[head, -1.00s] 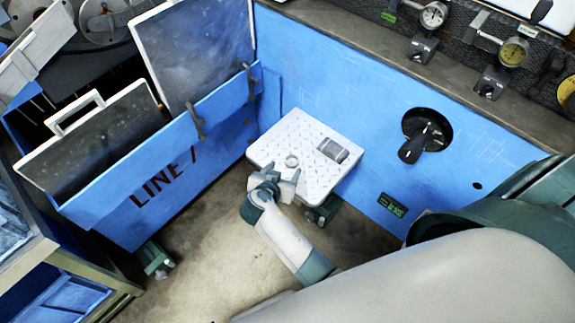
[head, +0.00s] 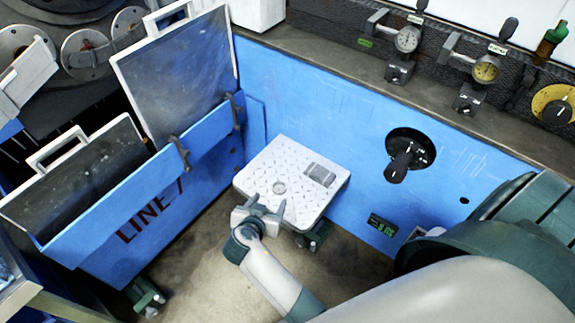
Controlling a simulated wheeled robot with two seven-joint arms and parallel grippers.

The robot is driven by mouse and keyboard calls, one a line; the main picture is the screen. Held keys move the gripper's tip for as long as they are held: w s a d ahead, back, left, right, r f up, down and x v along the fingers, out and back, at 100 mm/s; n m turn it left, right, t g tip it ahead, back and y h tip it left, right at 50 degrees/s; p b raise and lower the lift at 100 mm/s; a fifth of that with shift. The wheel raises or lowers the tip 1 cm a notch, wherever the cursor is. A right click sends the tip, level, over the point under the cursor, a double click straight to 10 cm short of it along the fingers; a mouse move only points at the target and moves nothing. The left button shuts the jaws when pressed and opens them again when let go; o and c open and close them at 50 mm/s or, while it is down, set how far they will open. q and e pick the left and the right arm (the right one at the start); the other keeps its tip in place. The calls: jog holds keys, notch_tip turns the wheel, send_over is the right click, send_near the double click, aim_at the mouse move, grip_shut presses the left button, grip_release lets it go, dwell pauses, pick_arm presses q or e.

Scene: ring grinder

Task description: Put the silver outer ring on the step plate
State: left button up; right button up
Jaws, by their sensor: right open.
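My right gripper (head: 265,205) is open at the near edge of the plate. Nothing shows between the fingers. My left gripper is not in view.
A blue wall with a black rotary knob (head: 400,165) stands behind the plate. A blue panel marked LINE (head: 130,228) with framed boards is at the left. Dial gauges (head: 407,40) line the ledge above. Bare floor lies in front of the plate.

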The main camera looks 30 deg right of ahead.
jog(key=s+a+f+n+y, duration=0.4)
jog(key=s+f+n+y, duration=0.45)
jog(key=f, duration=0.55)
jog(key=s+d+f+n+g, duration=0.2)
jog(key=s+f+g, duration=0.1)
jog(key=s+f, duration=1.2)
jog(key=shift+s+d+n+g, duration=0.3)
jog(key=shift+s+n, duration=0.05)
jog(key=shift+s, duration=0.8)
jog(key=shift+y, duration=0.25)
